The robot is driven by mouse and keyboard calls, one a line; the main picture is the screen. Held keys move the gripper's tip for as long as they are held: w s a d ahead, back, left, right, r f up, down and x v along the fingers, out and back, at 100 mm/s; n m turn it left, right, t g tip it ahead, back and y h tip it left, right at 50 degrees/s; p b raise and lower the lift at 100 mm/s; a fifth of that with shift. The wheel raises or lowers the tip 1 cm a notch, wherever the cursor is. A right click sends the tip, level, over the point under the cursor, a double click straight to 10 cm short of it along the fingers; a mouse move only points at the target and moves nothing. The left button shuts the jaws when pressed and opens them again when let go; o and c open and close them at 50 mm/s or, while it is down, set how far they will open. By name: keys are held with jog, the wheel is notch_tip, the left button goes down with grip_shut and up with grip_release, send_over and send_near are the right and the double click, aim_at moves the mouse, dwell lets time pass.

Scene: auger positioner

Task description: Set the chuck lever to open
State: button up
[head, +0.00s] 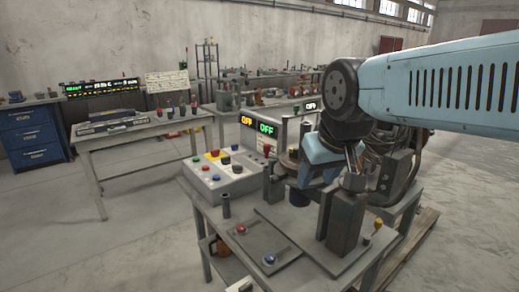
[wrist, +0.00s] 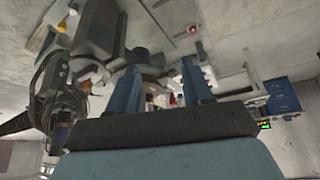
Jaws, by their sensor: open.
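The auger positioner stands on a grey workbench (head: 217,212), with a dark upright block (head: 345,220) on a flat plate at its right. Short levers are in the head view: one with a red knob (head: 240,228), one with a blue knob (head: 269,258), and one with a yellow knob (head: 377,222) by the block. I cannot tell which is the chuck lever or how it is set. My gripper (head: 318,165) is over the bench behind the block, partly hidden. In the wrist view its two blue fingers (wrist: 163,78) are apart, with nothing visibly held between them.
A control box (head: 222,176) with coloured buttons sits at the bench's left, beside displays reading OFF (head: 266,129). Another table (head: 150,130) and a blue drawer cabinet (head: 35,137) stand further left. Open concrete floor lies at the lower left.

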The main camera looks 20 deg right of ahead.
jog(key=w+d+f+n+g+h, duration=0.4)
jog(key=w+f+n+h, duration=0.1)
jog(key=n+h, duration=0.15)
jog(key=n+t+h, duration=0.7)
jog(key=n+t, duration=0.3)
jog(key=n, duration=0.9)
send_near(265, 149)
jog(key=x, duration=1.1)
jog(key=shift+w+d, duration=0.1)
grip_shut()
